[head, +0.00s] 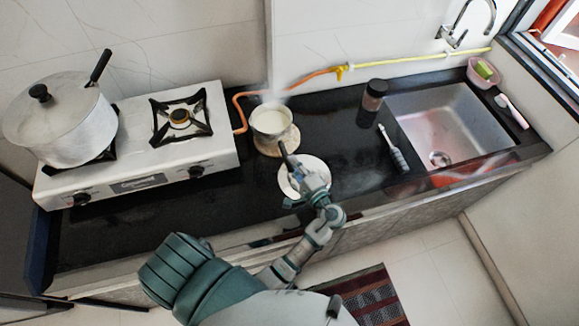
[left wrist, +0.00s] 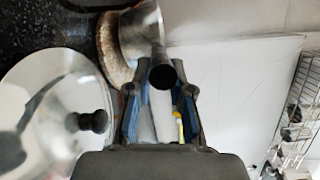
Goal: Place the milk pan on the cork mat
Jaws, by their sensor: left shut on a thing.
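The milk pan (head: 270,121) is a small metal pan with white liquid in it. It appears upright on the round cork mat (head: 281,148), a little toward the mat's back; I cannot tell whether its base fully touches. In the left wrist view the pan's metal side (left wrist: 143,35) meets the cork mat (left wrist: 112,48). My left gripper (head: 297,176) is shut on the pan's dark handle, which points toward the front; the handle end (left wrist: 162,75) shows between the fingers (left wrist: 161,95). My right gripper is not in view.
A shiny round lid (head: 316,166) with a black knob (left wrist: 95,121) lies beside the mat, below my gripper. A white stove (head: 140,180) with a large pot (head: 60,125) is left. A jar (head: 374,95), brush (head: 393,150) and sink (head: 450,125) are right.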

